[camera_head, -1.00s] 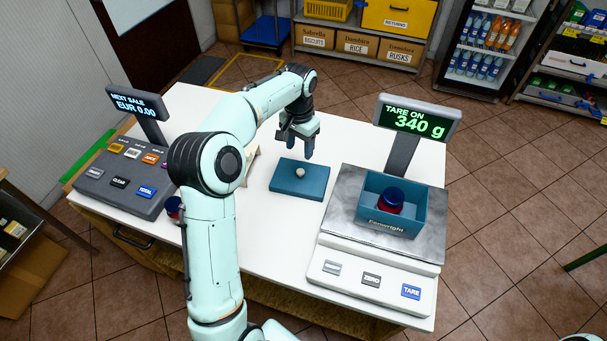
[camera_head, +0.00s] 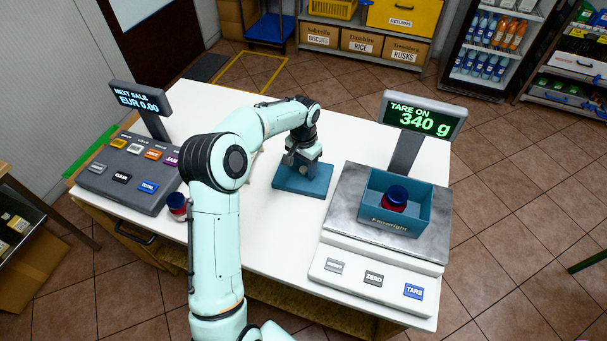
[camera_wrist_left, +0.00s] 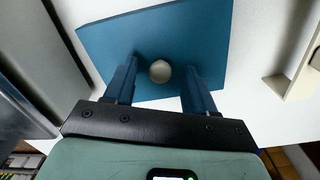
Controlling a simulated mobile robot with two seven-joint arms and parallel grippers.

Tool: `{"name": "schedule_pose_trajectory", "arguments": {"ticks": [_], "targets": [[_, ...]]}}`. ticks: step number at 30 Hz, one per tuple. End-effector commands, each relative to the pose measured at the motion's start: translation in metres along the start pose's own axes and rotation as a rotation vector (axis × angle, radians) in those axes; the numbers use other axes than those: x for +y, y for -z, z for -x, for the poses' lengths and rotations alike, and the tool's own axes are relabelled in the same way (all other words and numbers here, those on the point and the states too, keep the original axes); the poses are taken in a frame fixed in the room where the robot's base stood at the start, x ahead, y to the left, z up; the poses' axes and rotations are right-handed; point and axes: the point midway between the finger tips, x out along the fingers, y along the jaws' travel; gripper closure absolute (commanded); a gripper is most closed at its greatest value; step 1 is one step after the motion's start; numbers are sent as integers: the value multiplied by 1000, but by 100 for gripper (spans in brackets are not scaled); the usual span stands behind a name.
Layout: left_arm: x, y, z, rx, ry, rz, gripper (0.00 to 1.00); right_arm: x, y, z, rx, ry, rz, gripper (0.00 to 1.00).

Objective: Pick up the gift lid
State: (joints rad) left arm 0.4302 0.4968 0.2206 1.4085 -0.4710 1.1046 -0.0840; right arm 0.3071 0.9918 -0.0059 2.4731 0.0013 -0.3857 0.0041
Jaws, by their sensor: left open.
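The gift lid (camera_head: 290,183) is a flat blue square with a pale round knob at its middle. It lies on the white counter between the till and the scale. My left gripper (camera_head: 304,171) is over the lid, pointing down at the knob. In the left wrist view the lid (camera_wrist_left: 200,30) fills the upper middle. There the open fingers of my left gripper (camera_wrist_left: 160,84) stand on either side of the knob (camera_wrist_left: 160,71), with gaps on both sides. Whether the fingers touch the lid is unclear. My right gripper does not show.
A scale (camera_head: 345,222) reading 340 g stands to the right, bearing a blue open box (camera_head: 397,223) with a dark-topped red jar (camera_head: 394,200) inside. A till (camera_head: 128,179) and another jar (camera_head: 177,205) are on the left. The white counter (camera_head: 265,235) is clear in front of the lid.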

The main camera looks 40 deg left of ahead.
Motion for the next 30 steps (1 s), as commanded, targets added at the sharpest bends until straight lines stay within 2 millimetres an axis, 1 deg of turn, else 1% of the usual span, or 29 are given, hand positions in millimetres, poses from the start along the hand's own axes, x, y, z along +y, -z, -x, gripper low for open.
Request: {"name": "schedule_pose_trajectory", "arguments": {"ticks": [1,2,3,5,6,16,20,23,26,30], "targets": [[0,0,0,0,0,0,55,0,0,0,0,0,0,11],[0,0,0,0,0,0,64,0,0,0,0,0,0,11],[0,0,0,0,0,0,77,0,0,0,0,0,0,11],[0,0,0,0,0,0,97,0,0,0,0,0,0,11],[0,0,0,0,0,0,100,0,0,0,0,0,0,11],[0,0,1,0,0,0,100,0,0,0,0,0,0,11],[0,0,6,1,1,0,100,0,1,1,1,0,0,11],[0,1,14,3,1,1,100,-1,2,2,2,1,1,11],[0,1,28,4,1,1,100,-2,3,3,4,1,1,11],[0,2,56,6,2,1,100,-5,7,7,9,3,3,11]]}}
